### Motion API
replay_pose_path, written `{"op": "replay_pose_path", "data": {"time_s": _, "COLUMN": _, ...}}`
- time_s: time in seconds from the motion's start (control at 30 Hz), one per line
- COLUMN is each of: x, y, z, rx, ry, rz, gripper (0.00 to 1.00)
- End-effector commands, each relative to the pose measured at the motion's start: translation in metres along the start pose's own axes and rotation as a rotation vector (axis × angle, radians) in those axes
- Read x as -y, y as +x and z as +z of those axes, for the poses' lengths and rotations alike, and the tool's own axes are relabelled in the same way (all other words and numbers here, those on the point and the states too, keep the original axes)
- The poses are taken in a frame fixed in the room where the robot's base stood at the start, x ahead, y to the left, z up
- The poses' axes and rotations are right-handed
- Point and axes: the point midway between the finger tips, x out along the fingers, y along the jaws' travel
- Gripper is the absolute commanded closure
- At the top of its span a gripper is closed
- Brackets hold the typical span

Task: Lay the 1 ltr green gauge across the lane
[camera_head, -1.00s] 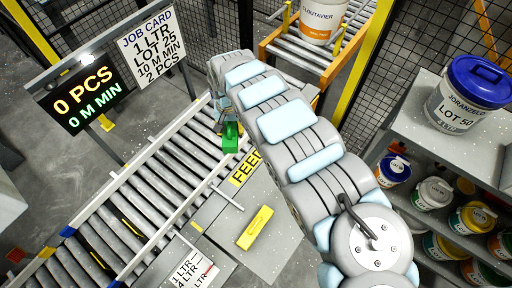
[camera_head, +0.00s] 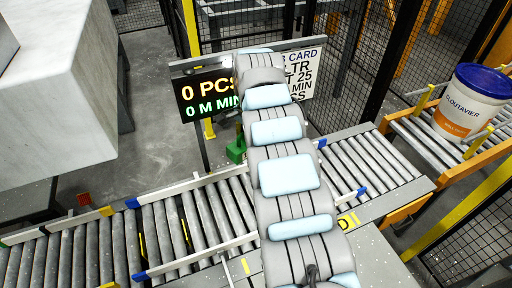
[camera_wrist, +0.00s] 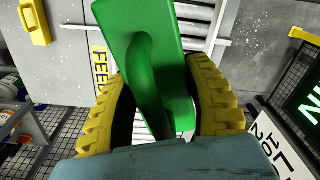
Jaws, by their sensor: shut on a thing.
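The green gauge (camera_wrist: 140,30) is a block with a raised handle, held between the two yellow ribbed fingers of my gripper (camera_wrist: 160,80) in the wrist view. In the head view a small part of the green gauge (camera_head: 236,151) shows left of my arm, which hides my gripper. It appears above the far side of the lane, below the display board; its height cannot be told. The lane is a roller conveyor (camera_head: 205,212) running across the head view, with blue and yellow marks along its rails.
A display board (camera_head: 207,95) and a job card (camera_head: 304,72) stand behind the lane. A white pail with a blue lid (camera_head: 468,104) sits on rollers at the right. A yellow gauge (camera_wrist: 34,22) lies on the grey plate by the feed label (camera_wrist: 101,68).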

Motion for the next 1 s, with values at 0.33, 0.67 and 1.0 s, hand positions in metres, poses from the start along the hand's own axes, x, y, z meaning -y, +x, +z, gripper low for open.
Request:
{"op": "replay_pose_path", "data": {"time_s": 0.33, "x": 0.009, "y": 0.081, "z": -0.005, "rx": 0.002, "ry": 0.498, "rz": -0.006, "gripper": 0.89}}
{"op": "replay_pose_path", "data": {"time_s": 0.67, "x": 0.011, "y": 0.153, "z": -0.01, "rx": 0.002, "ry": 0.979, "rz": -0.003, "gripper": 0.89}}
{"op": "replay_pose_path", "data": {"time_s": 1.0, "x": 0.008, "y": 0.231, "z": -0.011, "rx": -0.006, "ry": 1.476, "rz": 0.008, "gripper": 0.89}}
